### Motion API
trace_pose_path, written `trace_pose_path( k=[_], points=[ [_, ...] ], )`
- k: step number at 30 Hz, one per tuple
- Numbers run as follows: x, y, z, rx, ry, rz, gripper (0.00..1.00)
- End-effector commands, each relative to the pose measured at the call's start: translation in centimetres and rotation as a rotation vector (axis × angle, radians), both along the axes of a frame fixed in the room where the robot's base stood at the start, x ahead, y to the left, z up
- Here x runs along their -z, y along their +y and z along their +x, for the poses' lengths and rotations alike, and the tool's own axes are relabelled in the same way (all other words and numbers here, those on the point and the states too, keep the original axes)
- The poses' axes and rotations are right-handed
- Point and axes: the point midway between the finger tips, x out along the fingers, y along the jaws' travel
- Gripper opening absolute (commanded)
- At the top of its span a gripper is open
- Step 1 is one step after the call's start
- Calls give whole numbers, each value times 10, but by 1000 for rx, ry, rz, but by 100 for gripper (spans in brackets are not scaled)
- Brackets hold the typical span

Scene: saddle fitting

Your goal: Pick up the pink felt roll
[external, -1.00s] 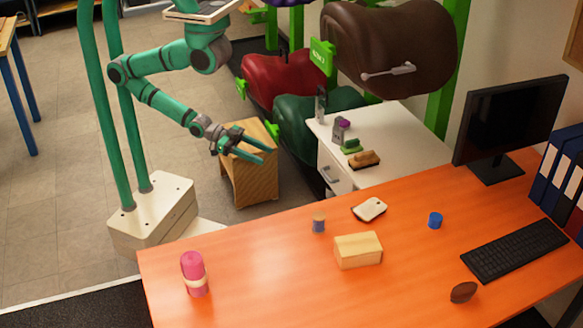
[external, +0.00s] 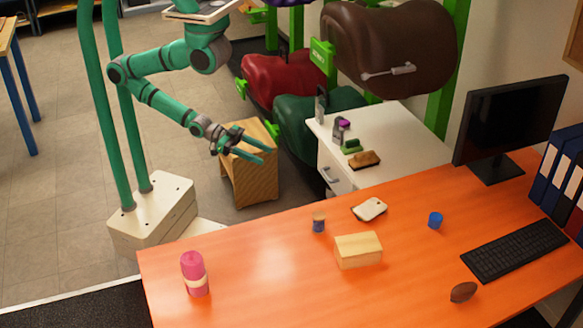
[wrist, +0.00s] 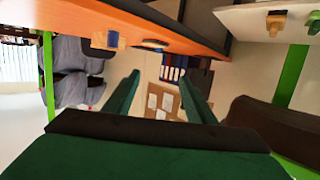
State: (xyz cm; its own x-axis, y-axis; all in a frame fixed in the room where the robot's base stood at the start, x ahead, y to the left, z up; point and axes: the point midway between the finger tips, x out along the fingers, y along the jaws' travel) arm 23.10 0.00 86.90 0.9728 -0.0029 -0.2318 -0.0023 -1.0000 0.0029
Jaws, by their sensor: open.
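The pink felt roll (external: 194,274) stands upright near the left front of the orange desk (external: 250,290), with a pale band around its lower half. My gripper (external: 266,155) is open and empty, in the air beyond the desk's far edge, up and to the right of the roll in the external view and well apart from it. The two green fingers of my gripper (wrist: 160,95) also show spread apart in the wrist view, with nothing between them. I cannot make out the roll in the wrist view.
On the desk are a small jar (external: 319,222), a wooden block (external: 358,250), a white phone-like item (external: 369,209), a blue cup (external: 435,220), a brown oval object (external: 463,292), a keyboard (external: 515,250) and a monitor (external: 510,125). A wooden stool (external: 255,180) and white cabinet (external: 390,140) stand behind.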

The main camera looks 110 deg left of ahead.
Motion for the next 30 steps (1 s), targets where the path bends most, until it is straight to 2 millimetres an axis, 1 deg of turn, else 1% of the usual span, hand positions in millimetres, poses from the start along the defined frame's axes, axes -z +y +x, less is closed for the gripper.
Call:
trace_pose_path(
  k=[11, 14, 15, 24, 26, 29, 30],
  points=[
    [0, 0, 0, 0, 0, 0, 50],
    [0, 0, 0, 0, 0, 0, 72],
    [0, 0, 0, 0, 0, 0, 75],
    [1, -1, 2, 8, -2, 0, 75],
    [4, -4, 7, 26, -6, 0, 75],
    [12, -15, 23, 84, -16, -2, 75],
    [17, -23, 32, 118, -21, -1, 75]
  ],
)
